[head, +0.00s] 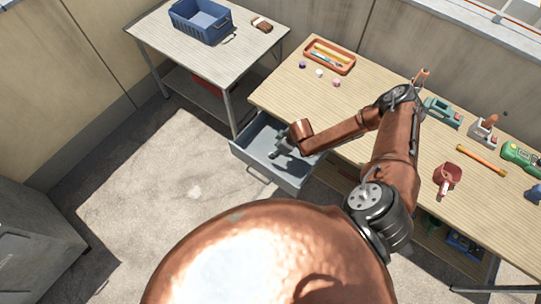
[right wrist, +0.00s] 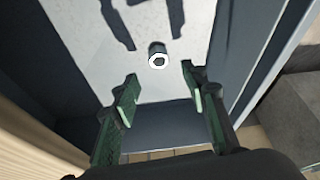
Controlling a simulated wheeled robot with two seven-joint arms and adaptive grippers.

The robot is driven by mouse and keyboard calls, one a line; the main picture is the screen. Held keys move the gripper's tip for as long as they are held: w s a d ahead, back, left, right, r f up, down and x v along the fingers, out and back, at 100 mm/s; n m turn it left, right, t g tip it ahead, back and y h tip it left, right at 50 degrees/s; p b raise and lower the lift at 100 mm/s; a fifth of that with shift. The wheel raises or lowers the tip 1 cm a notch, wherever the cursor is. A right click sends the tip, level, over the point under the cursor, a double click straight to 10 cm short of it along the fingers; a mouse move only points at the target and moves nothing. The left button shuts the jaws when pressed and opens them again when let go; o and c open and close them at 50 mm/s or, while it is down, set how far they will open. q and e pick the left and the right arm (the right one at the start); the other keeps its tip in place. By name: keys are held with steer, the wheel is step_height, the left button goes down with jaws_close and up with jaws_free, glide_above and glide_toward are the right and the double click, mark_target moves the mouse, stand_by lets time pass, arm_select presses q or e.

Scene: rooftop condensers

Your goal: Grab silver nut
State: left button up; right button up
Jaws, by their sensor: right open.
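The silver nut (right wrist: 158,58) lies on the light floor of an open drawer in the right wrist view. It shows as a small ring with a dark hole and sits apart from the drawer walls. My right gripper (right wrist: 158,88) is open and empty above the drawer floor, with the nut beyond its fingertips and between their lines. In the head view my right gripper (head: 283,147) reaches down into the grey drawer (head: 297,182), and I cannot make out the nut there. My left gripper is not in view.
A side table (head: 160,42) with a blue crate (head: 203,27) stands at the back left. Open floor lies left of the drawer.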

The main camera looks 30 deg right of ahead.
steer(key=x, duration=0.3)
steer(key=b+x, duration=0.1)
steer(key=x, duration=0.1)
steer(key=shift+s+d+f, duration=0.1)
steer(key=shift+s+f, duration=0.1)
steer(key=shift+f, duration=0.1)
jaws_close()
